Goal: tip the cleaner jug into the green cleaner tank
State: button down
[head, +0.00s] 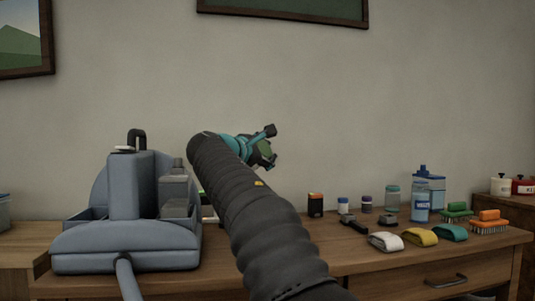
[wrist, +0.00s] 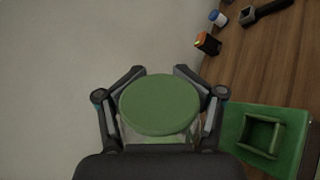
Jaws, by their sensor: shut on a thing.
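My gripper (head: 268,140) is raised above the table in the head view. In the wrist view my gripper (wrist: 160,76) is shut around the cleaner jug (wrist: 159,105), whose round green face points toward the camera. A little of its paler body shows below that face. In the head view the jug (head: 261,152) is a small greenish shape among the fingers, and its tilt is hard to tell. The green cleaner tank (wrist: 233,122), with a raised square opening (wrist: 262,135), is at lower right in the wrist view, apart from the jug. My arm mostly hides the tank in the head view.
A blue-grey machine (head: 125,237) stands left of my arm. Right of it are an orange-and-black box (head: 315,204), small jars, a blue bottle (head: 421,205), rolled cloths (head: 420,237) and brushes (head: 489,221). The wall (head: 330,110) is behind.

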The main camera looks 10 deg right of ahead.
notch_tip(320, 180, up, 10)
jog(key=s+d+n+p, duration=0.1)
jog(key=n+p, duration=1)
jog(key=shift+h, duration=0.3)
